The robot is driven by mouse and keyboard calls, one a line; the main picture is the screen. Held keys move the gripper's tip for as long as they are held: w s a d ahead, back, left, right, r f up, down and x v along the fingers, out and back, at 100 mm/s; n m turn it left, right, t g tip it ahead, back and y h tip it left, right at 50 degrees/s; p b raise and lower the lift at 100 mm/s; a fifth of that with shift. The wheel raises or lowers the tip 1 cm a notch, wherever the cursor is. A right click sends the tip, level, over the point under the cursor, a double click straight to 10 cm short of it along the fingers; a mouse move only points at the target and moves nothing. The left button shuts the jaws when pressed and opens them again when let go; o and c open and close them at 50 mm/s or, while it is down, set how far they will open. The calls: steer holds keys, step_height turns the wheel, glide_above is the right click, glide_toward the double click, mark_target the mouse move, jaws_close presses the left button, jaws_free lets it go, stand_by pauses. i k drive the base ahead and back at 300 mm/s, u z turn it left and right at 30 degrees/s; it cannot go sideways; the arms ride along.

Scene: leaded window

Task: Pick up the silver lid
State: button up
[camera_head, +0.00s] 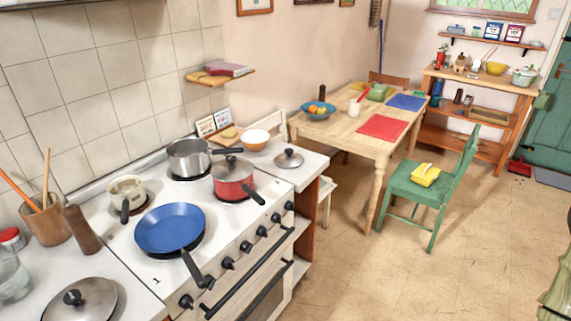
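Two loose silver lids with dark knobs are in view. A small silver lid (289,159) lies on the white counter just right of the stove, near a white and orange bowl. A larger silver lid (80,302) lies on the counter at the lower left and is partly cut off by the bottom edge. Both lie flat with the knob up. A red pot (233,184) on the stove also has a lid on it. My gripper is not in view.
The white stove (180,272) holds a blue frying pan (169,228), a steel saucepan (188,158) and a small cream pot (127,190). Handles stick out over its front. A green chair (424,190) stands by the wooden table (345,130). The floor (390,275) before the stove is clear.

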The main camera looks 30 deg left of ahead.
mark_target(288, 159)
steer(key=k, duration=0.2)
steer(key=u, duration=0.9)
steer(key=i, duration=1)
steer(key=z, duration=0.05)
steer(key=k, duration=0.5)
steer(key=z, duration=2.05)
steer(key=i, duration=1.6)
steer(key=u, duration=1.6)
